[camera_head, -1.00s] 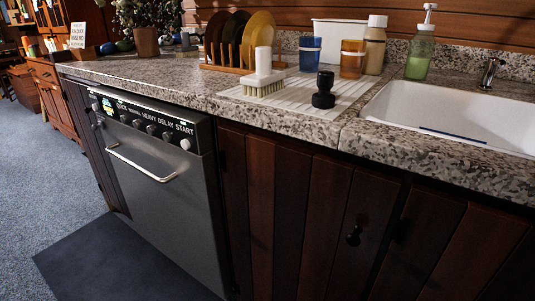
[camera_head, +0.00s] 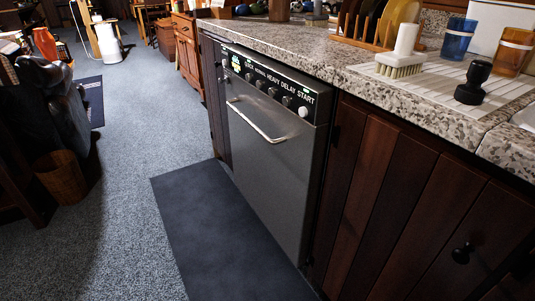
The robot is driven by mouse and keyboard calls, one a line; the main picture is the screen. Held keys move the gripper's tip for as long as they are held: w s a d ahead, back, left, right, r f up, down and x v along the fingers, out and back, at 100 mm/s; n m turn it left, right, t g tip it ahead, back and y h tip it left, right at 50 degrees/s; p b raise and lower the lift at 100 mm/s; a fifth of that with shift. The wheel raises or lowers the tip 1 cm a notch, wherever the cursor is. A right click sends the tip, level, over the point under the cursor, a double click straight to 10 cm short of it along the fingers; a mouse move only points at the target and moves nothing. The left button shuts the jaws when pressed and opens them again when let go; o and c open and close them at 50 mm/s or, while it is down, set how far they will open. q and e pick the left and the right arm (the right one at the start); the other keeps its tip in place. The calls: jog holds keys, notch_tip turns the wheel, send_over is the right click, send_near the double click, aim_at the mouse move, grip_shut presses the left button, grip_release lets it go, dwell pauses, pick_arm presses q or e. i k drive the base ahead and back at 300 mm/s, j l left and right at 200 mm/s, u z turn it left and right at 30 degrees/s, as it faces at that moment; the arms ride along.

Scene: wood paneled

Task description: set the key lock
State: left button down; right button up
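The dishwasher (camera_head: 272,165) is built in under the granite counter, with its door closed. Its control panel (camera_head: 270,85) runs along the top and carries a row of dark knobs, a white knob at the right end and printed words such as HEAVY, DELAY and START. A light handle bar (camera_head: 255,121) crosses the door below the panel. I cannot make out which control, if any, is marked as a key lock. Neither of my grippers shows in the head view.
A dark mat (camera_head: 225,235) lies before the dishwasher. The blue carpet (camera_head: 130,170) is open to the left, with a wicker basket (camera_head: 61,178) by dark furniture. On the counter (camera_head: 330,62) stand a brush (camera_head: 402,60), a black stopper-like object (camera_head: 473,85) and cups.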

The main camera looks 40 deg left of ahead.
aim_at(220, 80)
jog(key=u, duration=1.45)
